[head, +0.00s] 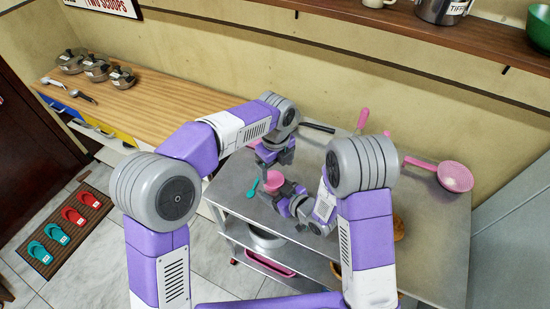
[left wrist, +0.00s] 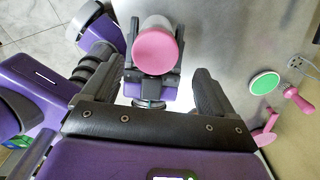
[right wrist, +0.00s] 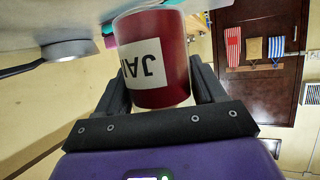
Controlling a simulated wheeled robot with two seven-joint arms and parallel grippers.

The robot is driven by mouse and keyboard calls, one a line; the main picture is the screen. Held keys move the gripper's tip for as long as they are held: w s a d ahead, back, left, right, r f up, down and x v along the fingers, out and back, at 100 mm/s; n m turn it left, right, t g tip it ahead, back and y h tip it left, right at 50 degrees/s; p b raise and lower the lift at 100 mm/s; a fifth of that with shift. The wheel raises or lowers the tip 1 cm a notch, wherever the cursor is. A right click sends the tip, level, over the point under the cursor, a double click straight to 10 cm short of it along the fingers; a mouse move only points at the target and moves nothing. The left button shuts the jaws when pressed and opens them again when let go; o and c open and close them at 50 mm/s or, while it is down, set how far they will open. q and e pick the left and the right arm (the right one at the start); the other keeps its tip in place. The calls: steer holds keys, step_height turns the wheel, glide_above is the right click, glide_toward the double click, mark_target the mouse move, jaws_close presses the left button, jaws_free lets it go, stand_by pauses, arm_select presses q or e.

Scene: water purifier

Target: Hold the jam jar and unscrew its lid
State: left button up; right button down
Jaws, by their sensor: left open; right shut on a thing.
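The jam jar (right wrist: 155,60) is dark red with a white label that reads upside down in the right wrist view. Its pink lid (left wrist: 156,51) faces my left wrist camera and also shows as a small pink shape in the head view (head: 273,180). My right gripper (right wrist: 161,85) is shut on the jar's body, with a finger on each side. My left gripper (left wrist: 150,70) is open, with the lid between and beyond its fingers as seen from the wrist. In the head view the left gripper (head: 275,155) is just above the lid; contact cannot be told.
The jar is over the metal table (head: 330,255). A teal utensil (head: 253,187) is beside it. A wooden counter (head: 160,95) with several pots stands at the left.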

mark_target(275, 177)
arm_select(q)
steer(key=shift+f, duration=2.1)
steer(key=shift+c, duration=0.3)
steer(key=c, duration=1)
steer(key=n, duration=0.6)
steer(key=shift+w+r+n, duration=0.15)
steer(key=shift+n, duration=0.15)
steer(key=shift+c, duration=0.2)
steer(key=o, duration=1.2)
